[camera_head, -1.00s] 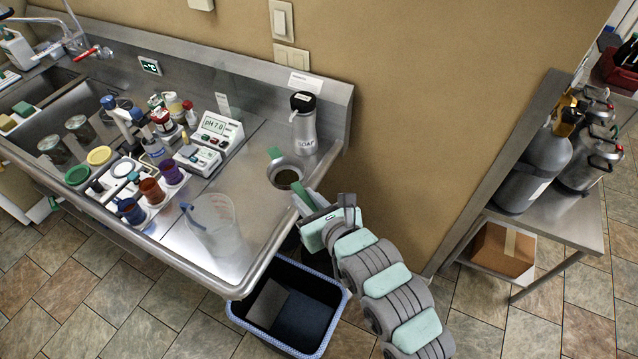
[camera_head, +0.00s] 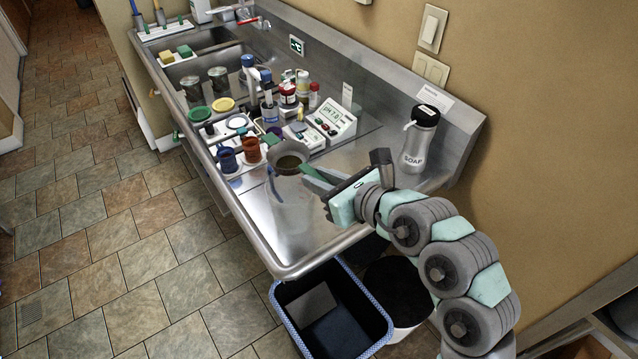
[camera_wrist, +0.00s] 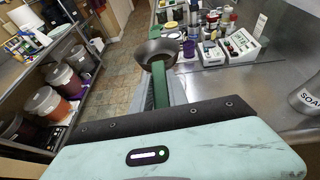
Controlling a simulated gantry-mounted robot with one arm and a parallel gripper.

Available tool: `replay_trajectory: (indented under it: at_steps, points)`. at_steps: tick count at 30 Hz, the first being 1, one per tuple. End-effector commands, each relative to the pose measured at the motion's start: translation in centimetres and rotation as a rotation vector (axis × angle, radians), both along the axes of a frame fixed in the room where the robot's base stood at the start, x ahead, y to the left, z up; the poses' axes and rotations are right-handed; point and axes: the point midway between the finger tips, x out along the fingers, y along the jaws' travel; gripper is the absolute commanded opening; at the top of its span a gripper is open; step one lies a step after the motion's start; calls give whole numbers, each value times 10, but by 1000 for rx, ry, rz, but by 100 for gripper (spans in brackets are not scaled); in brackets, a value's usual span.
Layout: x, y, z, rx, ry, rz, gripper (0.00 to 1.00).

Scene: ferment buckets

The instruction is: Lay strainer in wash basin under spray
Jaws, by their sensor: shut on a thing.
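The strainer (camera_head: 289,152) is a grey bowl with dark residue inside and a green handle. My gripper (camera_head: 318,178) is shut on its handle and holds it above the counter, near the clear pitcher. In the wrist view the strainer (camera_wrist: 152,47) is straight ahead, its green handle running back between my fingers (camera_wrist: 165,92). The sink at the far left of the counter has two basins. One basin (camera_head: 190,42) has sponges on its near ledge; the nearer one (camera_head: 207,66) holds glass jars. The tap with a red part (camera_head: 247,20) is behind them at the wall. Which basin it serves is unclear.
Cups in a white rack (camera_head: 252,150), bottles (camera_head: 288,95) and a pH meter (camera_head: 331,118) stand between strainer and sink. A soap bottle (camera_head: 420,138) stands at the right. A blue-rimmed bin (camera_head: 330,310) is below the counter edge. Buckets on shelves (camera_wrist: 45,100) show left in the wrist view.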

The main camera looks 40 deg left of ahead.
Motion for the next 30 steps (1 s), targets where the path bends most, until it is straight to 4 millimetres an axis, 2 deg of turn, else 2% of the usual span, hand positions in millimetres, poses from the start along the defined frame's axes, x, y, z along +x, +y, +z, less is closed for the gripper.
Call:
replay_trajectory:
  at_steps: [8, 21, 30]
  points:
    - [-2, 4, -6, 1, 4, 11, 0]
    - [-2, 3, -48, 0, 2, 9, 0]
    - [-2, 3, -53, 2, 3, 10, 0]
